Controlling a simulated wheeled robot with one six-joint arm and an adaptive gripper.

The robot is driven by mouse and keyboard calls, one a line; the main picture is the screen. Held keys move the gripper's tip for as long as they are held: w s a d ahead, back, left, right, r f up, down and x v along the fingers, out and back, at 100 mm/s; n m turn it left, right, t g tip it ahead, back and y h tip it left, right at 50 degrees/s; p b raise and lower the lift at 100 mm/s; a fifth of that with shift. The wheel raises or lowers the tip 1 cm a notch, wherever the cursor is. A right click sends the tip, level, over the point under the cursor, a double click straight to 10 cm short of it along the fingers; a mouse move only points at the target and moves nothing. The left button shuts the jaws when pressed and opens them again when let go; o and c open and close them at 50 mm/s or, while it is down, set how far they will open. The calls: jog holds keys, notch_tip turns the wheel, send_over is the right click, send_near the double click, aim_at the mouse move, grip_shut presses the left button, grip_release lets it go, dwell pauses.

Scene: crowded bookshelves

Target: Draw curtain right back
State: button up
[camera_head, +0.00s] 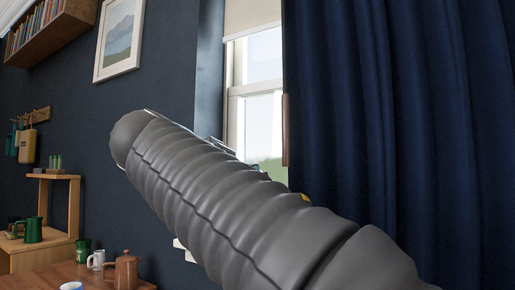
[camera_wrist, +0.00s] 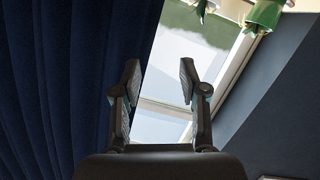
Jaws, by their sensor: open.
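The dark blue curtain (camera_head: 395,105) hangs in folds over the right side of the head view, covering the right part of the window. A narrow brown strip (camera_head: 285,130) runs upright at its left edge. In the wrist view the curtain (camera_wrist: 60,80) fills the left side, and the brown strip cannot be made out. My gripper (camera_wrist: 159,82) is open, its fingers spread with window glass between them. Its left finger overlaps the curtain's edge in the picture; I cannot tell whether they touch. In the head view my arm hides the gripper.
The window (camera_head: 258,100) shows left of the curtain, with a pale blind (camera_head: 250,14) above. A green object (camera_wrist: 266,12) is near the window in the wrist view. Mugs and a brown pot (camera_head: 126,271) stand on a wooden table (camera_head: 55,277) at lower left.

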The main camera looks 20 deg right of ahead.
aim_at(283, 132)
notch_tip(283, 132, up, 10)
jog(key=s+a+m+g+h, duration=0.1)
jog(key=s+a+m+h, duration=0.1)
jog(key=a+m+h, duration=0.3)
jog(key=shift+m+y, duration=0.6)
jog(key=x, duration=1)
jog(key=s+p+x, duration=0.1)
jog(key=x, duration=0.5)
jog(key=shift+d, duration=0.2)
jog(key=shift+c, duration=0.2)
grip_shut()
